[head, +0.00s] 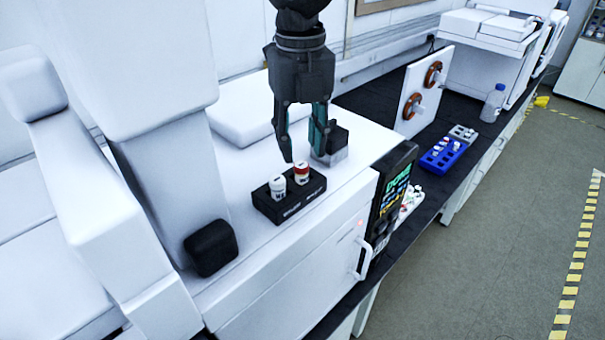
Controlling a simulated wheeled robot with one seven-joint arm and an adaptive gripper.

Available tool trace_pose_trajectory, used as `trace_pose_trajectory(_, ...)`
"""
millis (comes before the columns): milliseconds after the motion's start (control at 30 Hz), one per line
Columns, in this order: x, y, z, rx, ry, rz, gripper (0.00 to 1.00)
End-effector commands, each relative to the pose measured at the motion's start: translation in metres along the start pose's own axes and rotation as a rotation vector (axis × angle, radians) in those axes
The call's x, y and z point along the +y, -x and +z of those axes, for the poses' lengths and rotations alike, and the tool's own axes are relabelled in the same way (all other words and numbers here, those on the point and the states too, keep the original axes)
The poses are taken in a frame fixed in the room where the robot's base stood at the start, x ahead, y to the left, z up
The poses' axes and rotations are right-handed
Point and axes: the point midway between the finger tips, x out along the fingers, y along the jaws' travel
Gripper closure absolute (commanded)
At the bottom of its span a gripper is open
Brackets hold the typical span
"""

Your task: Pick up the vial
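Two vials stand upright in a small black rack (290,206) on top of the white instrument. One vial (277,186) has a white cap and stands at the left of the rack. The other vial (301,173) has a red and white top and stands at the right. Whether a fingertip touches that vial cannot be told.
A small grey and black block (329,146) stands just behind the gripper. A display panel (393,190) is at the instrument's right edge. A blue rack (443,156) and a bottle (493,103) are on the black bench.

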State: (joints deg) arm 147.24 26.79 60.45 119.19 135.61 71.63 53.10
Motion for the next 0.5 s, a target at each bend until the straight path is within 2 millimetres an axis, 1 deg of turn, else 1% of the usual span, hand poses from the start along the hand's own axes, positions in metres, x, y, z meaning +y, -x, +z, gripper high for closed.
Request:
trace_pose_trajectory(33, -0.001, -0.004, 0.005, 0.006, -0.002, 0.001, 0.65)
trace_pose_trajectory(133, -0.002, -0.011, 0.009, 0.011, 0.0, 0.001, 0.65)
trace_pose_trajectory(367, -0.003, -0.035, 0.002, 0.013, 0.002, 0.001, 0.65)
trace_pose_trajectory(500, -0.003, -0.051, 0.002, 0.011, 0.001, 0.002, 0.65)
